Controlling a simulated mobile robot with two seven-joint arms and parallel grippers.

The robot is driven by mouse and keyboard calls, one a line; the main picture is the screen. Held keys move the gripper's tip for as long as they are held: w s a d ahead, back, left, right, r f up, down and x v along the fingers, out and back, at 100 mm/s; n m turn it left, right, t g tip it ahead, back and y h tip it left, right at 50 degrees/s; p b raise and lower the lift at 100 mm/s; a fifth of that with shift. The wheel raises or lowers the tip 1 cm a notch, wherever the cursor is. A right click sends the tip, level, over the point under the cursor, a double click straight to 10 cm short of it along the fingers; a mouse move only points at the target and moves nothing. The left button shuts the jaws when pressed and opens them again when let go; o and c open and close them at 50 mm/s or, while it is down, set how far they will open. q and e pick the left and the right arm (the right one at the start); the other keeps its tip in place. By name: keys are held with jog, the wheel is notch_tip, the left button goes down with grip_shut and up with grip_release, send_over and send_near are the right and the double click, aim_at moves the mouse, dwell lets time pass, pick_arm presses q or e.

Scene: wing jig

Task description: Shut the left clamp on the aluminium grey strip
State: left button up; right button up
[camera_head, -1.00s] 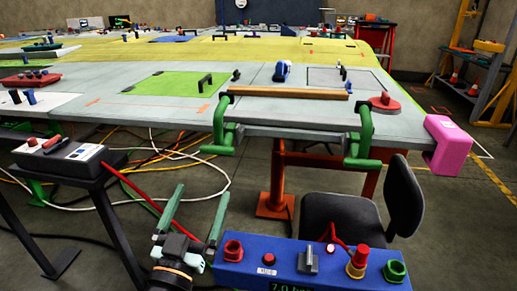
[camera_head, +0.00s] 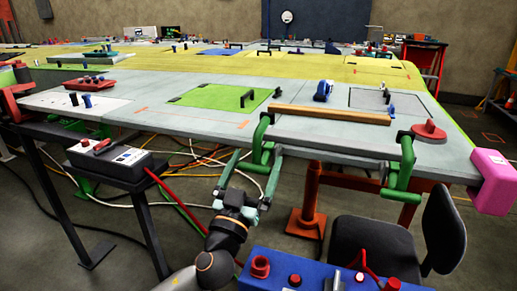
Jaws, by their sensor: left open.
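The left clamp (camera_head: 264,135) is green and sits on the table's front edge, near the left end of the grey strip (camera_head: 335,152). The strip runs along that edge to a second green clamp (camera_head: 406,160) on the right. My left gripper (camera_head: 257,153) is open, with its two long green fingers pointing up and away from me. In the picture the fingers lie on either side of the left clamp's lower handle. I cannot tell whether they touch it. Nothing is held between them. My right gripper is not in view.
A wooden bar (camera_head: 330,115) lies on the table behind the strip. A pink block (camera_head: 492,180) covers the right corner. A blue control box (camera_head: 310,272) and a black chair (camera_head: 400,235) stand in front.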

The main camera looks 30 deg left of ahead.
pick_arm(q)
jog(key=shift+x, duration=1.15)
jog(key=shift+c, duration=0.2)
grip_shut()
